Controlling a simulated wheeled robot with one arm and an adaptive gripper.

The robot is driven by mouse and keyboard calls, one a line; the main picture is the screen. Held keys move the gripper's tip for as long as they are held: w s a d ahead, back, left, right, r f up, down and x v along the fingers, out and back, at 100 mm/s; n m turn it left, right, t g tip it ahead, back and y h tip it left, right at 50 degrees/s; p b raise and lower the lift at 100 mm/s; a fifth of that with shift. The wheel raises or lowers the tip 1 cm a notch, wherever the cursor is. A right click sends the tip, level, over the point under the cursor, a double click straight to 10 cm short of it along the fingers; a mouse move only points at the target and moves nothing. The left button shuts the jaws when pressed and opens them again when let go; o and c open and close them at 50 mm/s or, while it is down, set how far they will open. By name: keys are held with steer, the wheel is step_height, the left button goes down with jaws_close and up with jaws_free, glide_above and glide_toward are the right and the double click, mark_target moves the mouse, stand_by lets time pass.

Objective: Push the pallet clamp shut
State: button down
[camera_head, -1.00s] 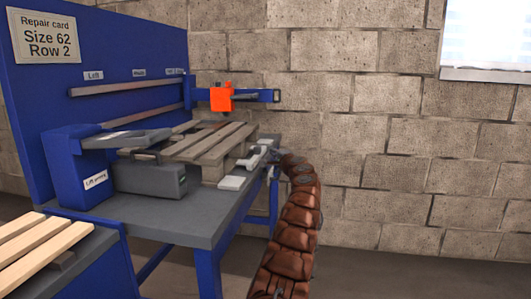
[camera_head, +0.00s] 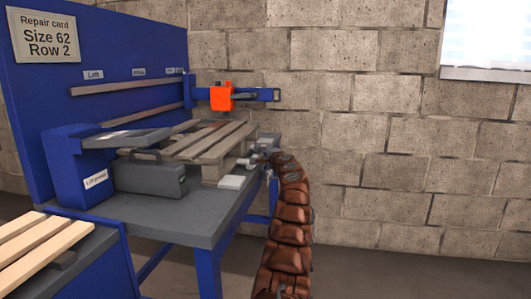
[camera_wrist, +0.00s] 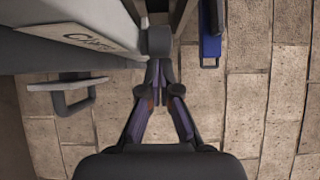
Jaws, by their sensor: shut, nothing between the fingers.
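The pallet (camera_head: 215,142) lies on the grey bench, with wooden slats on top. The clamp (camera_head: 250,161) is a small light grey mechanism at the pallet's right side, partly hidden by my arm. My gripper (camera_head: 268,158) is at the clamp, small and hard to make out in the head view. In the wrist view my gripper (camera_wrist: 159,68) has its fingertips together and empty. Directly ahead of them is a dark grey rounded knob (camera_wrist: 159,40). I cannot tell whether the fingertips touch it. A grey part with a partly hidden label (camera_wrist: 90,36) fills the upper left.
A grey toolbox-like case (camera_head: 150,177) and a blue box (camera_head: 75,165) stand on the bench (camera_head: 195,225). An orange block (camera_head: 221,96) sits on a blue rail behind. Loose slats (camera_head: 40,245) lie at lower left. Space right of my arm is clear before the brick wall.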

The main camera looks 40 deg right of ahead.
mark_target(256, 149)
steer(key=w, duration=0.1)
steer(key=w+a+p, duration=0.2)
steer(key=shift+w+a+r, duration=0.1)
steer(key=shift+r, duration=0.15)
steer(key=shift+w+a+f, duration=0.1)
steer(key=shift+w+a, duration=0.15)
steer(key=shift+w, duration=0.05)
steer(key=shift+f, duration=0.1)
